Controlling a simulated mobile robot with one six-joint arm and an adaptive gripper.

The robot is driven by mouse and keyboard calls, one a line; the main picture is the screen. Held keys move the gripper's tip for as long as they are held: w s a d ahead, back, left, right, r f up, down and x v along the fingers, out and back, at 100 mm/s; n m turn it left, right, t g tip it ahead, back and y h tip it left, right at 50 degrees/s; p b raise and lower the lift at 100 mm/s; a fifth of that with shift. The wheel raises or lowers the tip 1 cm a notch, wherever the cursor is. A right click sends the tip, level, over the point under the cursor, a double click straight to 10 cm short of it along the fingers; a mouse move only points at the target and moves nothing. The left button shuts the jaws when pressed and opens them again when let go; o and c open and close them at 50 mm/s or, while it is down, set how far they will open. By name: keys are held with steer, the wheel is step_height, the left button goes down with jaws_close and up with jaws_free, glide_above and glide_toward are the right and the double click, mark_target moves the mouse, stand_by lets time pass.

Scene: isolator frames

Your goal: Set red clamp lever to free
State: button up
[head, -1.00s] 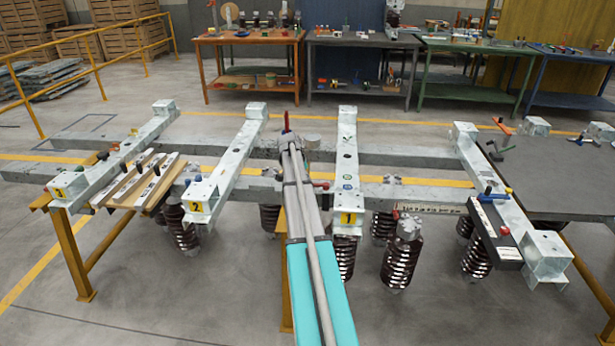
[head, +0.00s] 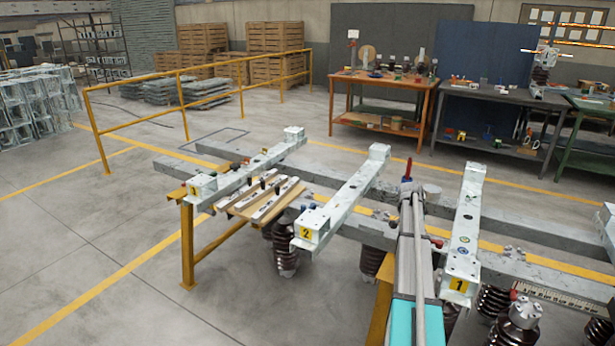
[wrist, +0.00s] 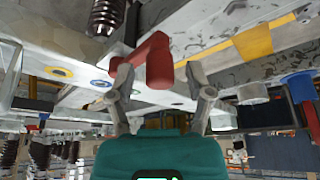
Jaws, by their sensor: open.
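The red clamp lever (wrist: 147,62) shows large in the wrist view as a thick, bent red bar. It stands just ahead of my gripper (wrist: 159,72), whose two grey fingers are spread apart. The lever's end lies between the fingertips, nearer the left one; I cannot tell whether they touch. In the head view, a red upright piece (head: 408,170) shows at the far end of my arm, and a small red piece (head: 437,242) shows beside the beam marked 1 (head: 462,262). I cannot tell which is this lever. My fingers are hidden there by my arm.
The beam marked 2 (head: 345,205) stands left of my arm. Farther left, a wooden board (head: 232,205) holds several labelled strips by another numbered beam. Brown ribbed insulators (head: 286,255) hang below. Workbenches (head: 385,85) stand behind. The floor at left is open up to a yellow railing (head: 180,75).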

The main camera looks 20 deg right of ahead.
steer(key=shift+a, duration=0.1)
steer(key=a+r+n+y+p, duration=0.1)
steer(key=a+r+n+p, duration=0.15)
steer(key=a, duration=0.85)
steer(key=s+a+r+n+t+y+p, duration=0.1)
steer(key=a+n, duration=0.3)
steer(key=a, duration=0.8)
steer(key=a+r+n+p, duration=0.1)
steer(key=a+n+p, duration=0.15)
steer(key=a, duration=0.85)
steer(key=s+a+r+n+y+p, duration=0.1)
steer(key=s+a+n, duration=0.4)
steer(key=a, duration=0.7)
steer(key=s+a+r+n+y+p, duration=0.1)
steer(key=s+a+r+n+p, duration=0.2)
steer(key=s+a, duration=0.5)
steer(key=a+n, duration=0.1)
steer(key=a, duration=0.4)
steer(key=shift+s+a+r+n+g+y, duration=0.25)
steer(key=shift+a+n+g+y, duration=0.05)
steer(key=shift+n, duration=0.1)
